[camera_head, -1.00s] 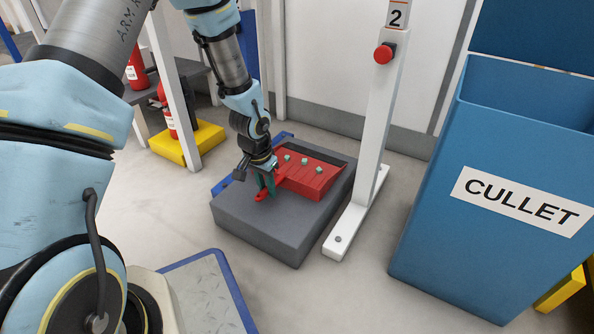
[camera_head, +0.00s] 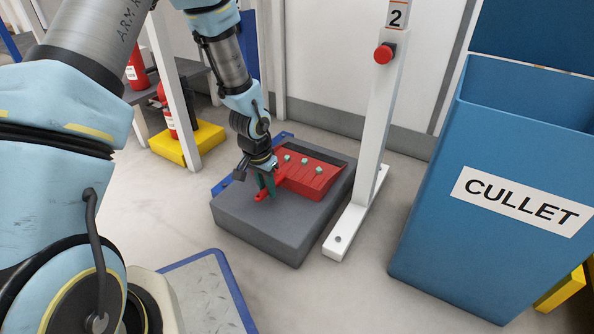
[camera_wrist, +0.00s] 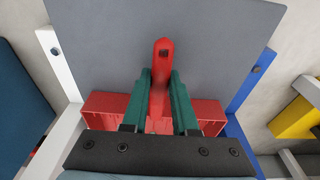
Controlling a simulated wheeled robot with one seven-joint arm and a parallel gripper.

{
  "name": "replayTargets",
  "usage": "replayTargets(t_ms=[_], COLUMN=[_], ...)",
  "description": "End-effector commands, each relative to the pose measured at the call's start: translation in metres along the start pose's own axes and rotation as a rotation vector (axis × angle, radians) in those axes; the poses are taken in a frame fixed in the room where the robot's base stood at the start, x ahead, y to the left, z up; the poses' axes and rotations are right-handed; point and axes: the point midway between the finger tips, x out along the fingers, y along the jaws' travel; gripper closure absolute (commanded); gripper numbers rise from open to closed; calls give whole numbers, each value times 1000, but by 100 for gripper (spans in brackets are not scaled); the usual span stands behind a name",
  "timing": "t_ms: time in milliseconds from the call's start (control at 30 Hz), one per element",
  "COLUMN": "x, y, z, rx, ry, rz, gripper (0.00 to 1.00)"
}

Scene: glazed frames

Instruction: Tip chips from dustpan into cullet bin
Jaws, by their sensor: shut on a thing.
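The red dustpan (camera_head: 312,181) is over the dark grey block (camera_head: 252,222), with several small pale green chips (camera_head: 304,161) in its pan. My gripper (camera_head: 266,186) is shut on the dustpan's red handle. In the wrist view, the green fingers of my gripper (camera_wrist: 160,95) stand on both sides of the handle (camera_wrist: 162,60). I cannot tell whether the dustpan touches the block. The blue cullet bin (camera_head: 480,220) stands at the right with its top open; its inside floor is hidden.
A white post (camera_head: 378,130) with a red button (camera_head: 384,53) and a long foot stands between the block and the bin. Red fire extinguishers (camera_head: 168,115) and a yellow base (camera_head: 195,145) are at the back left. Bare floor lies in front of the block.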

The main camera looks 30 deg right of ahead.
Motion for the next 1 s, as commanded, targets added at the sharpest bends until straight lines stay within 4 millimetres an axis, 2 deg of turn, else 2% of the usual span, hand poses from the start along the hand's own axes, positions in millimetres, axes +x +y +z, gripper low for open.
replayTargets(t_ms=[167, 267, 1000], x=[-2, -10, -115], y=[0, 0, 0], z=[-1, -2, -18], rx=[0, 0, 1], ry=[1, 2, 2], rz=[0, 0, 0], gripper=[100, 100, 100])
